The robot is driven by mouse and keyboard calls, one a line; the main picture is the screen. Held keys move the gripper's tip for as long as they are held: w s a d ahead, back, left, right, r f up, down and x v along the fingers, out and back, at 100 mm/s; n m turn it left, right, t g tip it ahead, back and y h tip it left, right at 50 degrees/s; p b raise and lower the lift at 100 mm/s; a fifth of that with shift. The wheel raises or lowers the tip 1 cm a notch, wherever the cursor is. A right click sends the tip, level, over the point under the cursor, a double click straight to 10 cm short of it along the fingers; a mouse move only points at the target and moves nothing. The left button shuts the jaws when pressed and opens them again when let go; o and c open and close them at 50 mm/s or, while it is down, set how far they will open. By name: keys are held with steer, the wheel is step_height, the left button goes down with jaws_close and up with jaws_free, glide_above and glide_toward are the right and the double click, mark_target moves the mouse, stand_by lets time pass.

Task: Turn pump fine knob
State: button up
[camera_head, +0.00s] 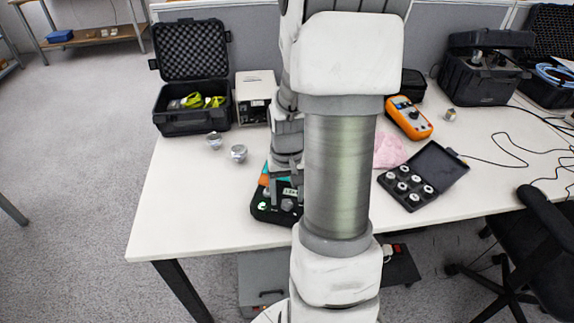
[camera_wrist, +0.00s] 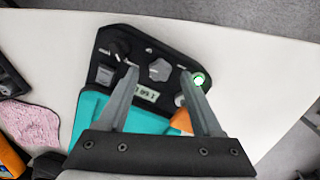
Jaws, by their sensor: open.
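The pump (camera_head: 262,213) is a black-panelled device with a teal and orange body at the table's front edge, partly hidden by my arm. In the wrist view its black panel (camera_wrist: 150,45) carries a grey lobed knob (camera_wrist: 159,69), a dark knob (camera_wrist: 119,48), a small display (camera_wrist: 146,93) and a round fitting with a green glow (camera_wrist: 198,80). I cannot read which knob is the fine one. My gripper (camera_wrist: 160,76) is open, its fingers over the panel on either side of the lobed knob. Contact cannot be told. My gripper (camera_head: 286,185) is also over the pump in the head view.
Two metal fittings (camera_head: 238,152) stand left of the pump. An open black case (camera_head: 192,105) and a white box (camera_head: 255,95) are behind. An orange multimeter (camera_head: 409,118), a pink cloth (camera_head: 389,150) and an open case of fittings (camera_head: 408,188) lie right. The table's front left is clear.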

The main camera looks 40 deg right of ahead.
step_height(320, 180, up, 16)
steer(key=p, duration=0.3)
stand_by(0.4)
